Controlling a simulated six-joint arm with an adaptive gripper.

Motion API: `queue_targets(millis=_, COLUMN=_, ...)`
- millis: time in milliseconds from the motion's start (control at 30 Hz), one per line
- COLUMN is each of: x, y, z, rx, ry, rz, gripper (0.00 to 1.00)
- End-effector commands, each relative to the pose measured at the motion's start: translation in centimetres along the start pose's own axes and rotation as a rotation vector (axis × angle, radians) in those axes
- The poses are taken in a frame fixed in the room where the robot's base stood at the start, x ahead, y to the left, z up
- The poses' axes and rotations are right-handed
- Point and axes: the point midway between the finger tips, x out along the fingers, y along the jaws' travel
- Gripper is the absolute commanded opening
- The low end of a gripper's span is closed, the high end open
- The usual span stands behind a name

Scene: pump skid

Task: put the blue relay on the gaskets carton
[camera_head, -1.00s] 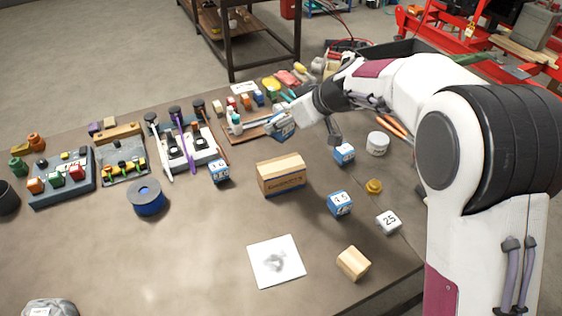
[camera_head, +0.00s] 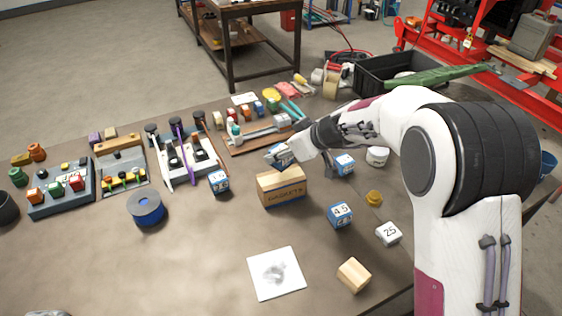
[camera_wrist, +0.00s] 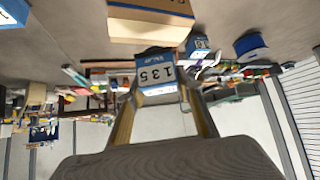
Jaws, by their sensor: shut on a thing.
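My gripper (camera_head: 290,153) is shut on a blue relay (camera_head: 280,157) with a white label. In the wrist view the relay (camera_wrist: 157,77) sits between the two fingers, its label reading upside down as 135. In the head view the relay is just above the far edge of the carton's top, tilted. In the wrist view the carton (camera_wrist: 150,28) is close beyond the relay. I cannot tell whether the two touch.
Similar blue blocks stand left of the carton (camera_head: 219,182), behind its right side (camera_head: 344,164) and at front right (camera_head: 340,214). A blue spool (camera_head: 147,207) lies at left. A wooden tool tray (camera_head: 245,146) is behind.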

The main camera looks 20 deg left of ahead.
Motion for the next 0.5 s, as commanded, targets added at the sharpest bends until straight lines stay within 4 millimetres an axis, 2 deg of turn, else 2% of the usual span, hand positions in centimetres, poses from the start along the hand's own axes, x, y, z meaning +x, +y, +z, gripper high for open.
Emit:
queue_targets(millis=300, x=2.1, y=0.0, z=2.1, rx=0.002, ry=-0.002, rz=-0.002, gripper=0.10)
queue_targets(millis=500, x=2.5, y=0.0, z=2.6, rx=0.000, ry=-0.001, rz=0.001, gripper=0.10)
